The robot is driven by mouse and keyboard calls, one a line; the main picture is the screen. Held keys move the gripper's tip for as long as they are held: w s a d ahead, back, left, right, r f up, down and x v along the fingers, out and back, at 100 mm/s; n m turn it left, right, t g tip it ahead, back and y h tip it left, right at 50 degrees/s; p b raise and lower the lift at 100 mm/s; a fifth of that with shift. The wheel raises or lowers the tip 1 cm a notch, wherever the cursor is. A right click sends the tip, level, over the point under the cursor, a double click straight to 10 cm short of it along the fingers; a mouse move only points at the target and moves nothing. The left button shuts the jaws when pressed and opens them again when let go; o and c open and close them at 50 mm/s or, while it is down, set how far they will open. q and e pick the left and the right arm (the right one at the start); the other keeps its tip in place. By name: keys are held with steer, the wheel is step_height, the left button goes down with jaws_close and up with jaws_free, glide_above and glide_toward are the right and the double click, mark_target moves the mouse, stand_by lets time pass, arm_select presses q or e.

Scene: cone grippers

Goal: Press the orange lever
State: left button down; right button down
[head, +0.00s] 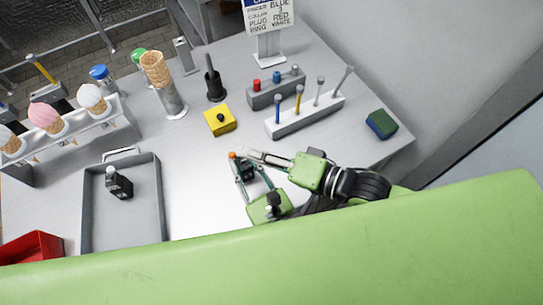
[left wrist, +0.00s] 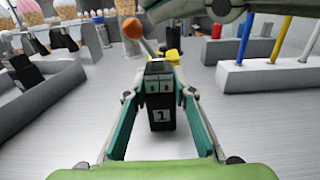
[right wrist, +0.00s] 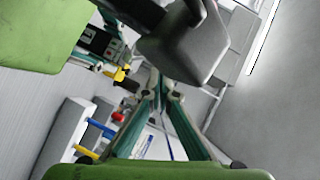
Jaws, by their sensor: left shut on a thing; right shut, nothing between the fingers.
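A black box marked 1 (left wrist: 162,108) stands upright between the fingers of my left gripper (head: 243,172); it also shows in the right wrist view (right wrist: 98,40). The left gripper is shut on it. The orange lever (left wrist: 132,28) rises from the top of the box, its round orange tip leaning left; it also shows in the head view (head: 232,155). My right gripper (head: 250,152) is shut and empty, fingertips together (right wrist: 160,88), just right of the orange tip in the head view. Contact with the lever cannot be made out.
A grey tray (head: 159,220) with another black box (head: 118,184) lies left. A yellow block (head: 219,121), a peg rack (head: 310,117) and a grey block with coloured knobs (head: 276,87) stand behind. A sponge (head: 381,124) lies right, an ice-cream rack (head: 70,145) far left.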

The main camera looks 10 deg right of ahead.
steer(key=r+v, duration=0.1)
steer(key=v, duration=0.7)
steer(key=shift+s, duration=0.3)
arm_select(q)
steer(key=c, duration=1.6)
jaws_free()
